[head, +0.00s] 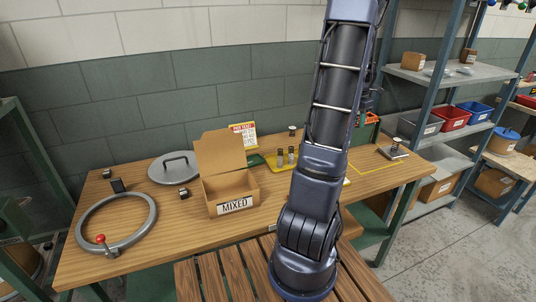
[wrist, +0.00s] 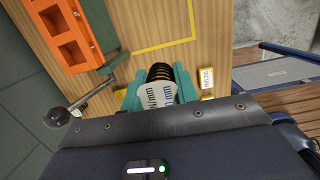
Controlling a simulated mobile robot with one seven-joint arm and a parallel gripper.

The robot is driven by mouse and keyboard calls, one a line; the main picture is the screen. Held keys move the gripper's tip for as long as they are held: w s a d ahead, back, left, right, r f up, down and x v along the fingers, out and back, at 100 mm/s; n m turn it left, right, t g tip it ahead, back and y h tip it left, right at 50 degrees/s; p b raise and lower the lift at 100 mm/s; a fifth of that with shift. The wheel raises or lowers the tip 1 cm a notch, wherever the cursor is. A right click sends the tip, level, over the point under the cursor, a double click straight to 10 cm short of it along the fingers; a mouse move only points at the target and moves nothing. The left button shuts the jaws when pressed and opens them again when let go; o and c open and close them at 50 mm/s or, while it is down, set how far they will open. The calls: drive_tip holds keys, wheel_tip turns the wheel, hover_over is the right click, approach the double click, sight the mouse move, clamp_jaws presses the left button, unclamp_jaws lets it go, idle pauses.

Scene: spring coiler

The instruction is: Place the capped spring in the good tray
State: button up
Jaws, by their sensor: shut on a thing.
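In the wrist view, my gripper (wrist: 159,82) has its teal fingers closed on the capped spring (wrist: 158,97). The spring has black coils and a pale cap end marked "N/mm", and it points towards the wooden bench top. I cannot tell whether its far end touches anything. In the head view, my arm hides the gripper and the held spring. No tray can be clearly read as the good tray. A yellow tray (head: 271,163) with two small upright cylinders stands left of my arm. A small yellow-edged label (wrist: 207,79) lies beside the spring, its text unclear.
An open cardboard box marked MIXED (head: 235,206) stands left of my arm. An orange compartmented holder (wrist: 72,42) and a lever with a round knob (wrist: 56,117) are left in the wrist view. A yellow outline (wrist: 165,45) marks bare bench.

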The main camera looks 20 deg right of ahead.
drive_tip(key=w+a+n, duration=0.4)
drive_tip(key=w+a, duration=0.5)
drive_tip(key=a, duration=0.2)
drive_tip(key=n+t+y, duration=0.1)
drive_tip(key=n+t, duration=0.1)
drive_tip(key=n, duration=0.8)
hover_over(250, 161)
drive_tip(key=f, duration=1.9)
drive_tip(key=shift+s+f, duration=0.2)
drive_tip(key=shift+f, duration=0.1)
drive_tip(key=o, duration=0.6)
drive_tip(key=shift+o, duration=0.4)
